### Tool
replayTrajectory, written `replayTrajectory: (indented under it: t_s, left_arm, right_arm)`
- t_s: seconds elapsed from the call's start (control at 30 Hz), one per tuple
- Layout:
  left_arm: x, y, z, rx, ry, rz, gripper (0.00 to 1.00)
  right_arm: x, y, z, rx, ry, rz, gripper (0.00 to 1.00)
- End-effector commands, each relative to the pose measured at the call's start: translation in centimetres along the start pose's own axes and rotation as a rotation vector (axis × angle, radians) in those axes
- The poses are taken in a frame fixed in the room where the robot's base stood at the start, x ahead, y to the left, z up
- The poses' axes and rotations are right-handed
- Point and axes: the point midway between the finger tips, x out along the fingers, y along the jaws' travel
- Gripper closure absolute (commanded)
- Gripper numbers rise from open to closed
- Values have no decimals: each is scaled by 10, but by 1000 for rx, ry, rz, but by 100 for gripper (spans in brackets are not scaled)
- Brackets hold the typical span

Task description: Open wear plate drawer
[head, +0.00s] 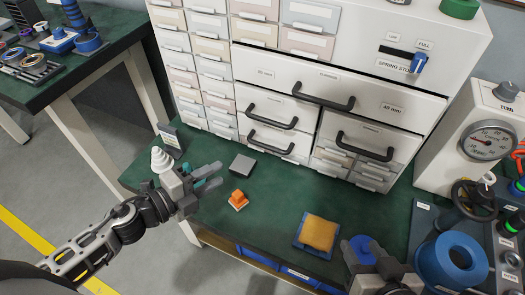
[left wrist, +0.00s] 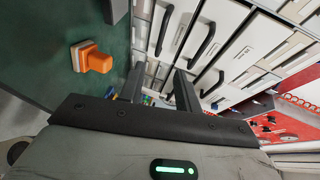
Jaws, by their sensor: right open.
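The white cabinet (head: 215,45) stands at the back of the green bench. Its larger drawers have dark bar handles: a wide upper one (head: 323,97), two at left, (head: 272,118) and (head: 270,143), and one at right (head: 365,147). The labels are too small to tell which is the wear plate drawer. My right gripper (head: 365,255) is open low at the front, partly cut off.
An orange block (head: 238,200), a dark grey block (head: 243,165) and a yellow pad on a blue tray (head: 319,234) lie on the bench. A dial gauge (head: 488,142) and a blue ring (head: 453,262) stand at right. Green bench between the blocks and cabinet is clear.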

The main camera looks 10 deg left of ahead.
Motion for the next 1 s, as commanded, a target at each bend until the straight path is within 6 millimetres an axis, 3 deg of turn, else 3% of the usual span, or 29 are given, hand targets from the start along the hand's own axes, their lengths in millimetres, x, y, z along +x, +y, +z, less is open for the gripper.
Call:
replayTrajectory:
  t_s: [0.17, 0.6, 0.8, 1.0]
  left_arm:
    - [26, -4, 0, 5, 3, -4, 67]
    - [121, -2, 0, -1, 0, -4, 67]
    - [147, -1, -1, -2, 0, -3, 67]
    - [155, -1, -1, -2, 1, -2, 67]
  right_arm:
    - [-2, -1, -5, 2, 5, 0, 55]
    - [1, 1, 0, 3, -5, 3, 55]
    - [2, 2, 1, 2, -4, 4, 55]
    - [1, 1, -3, 0, 6, 4, 55]
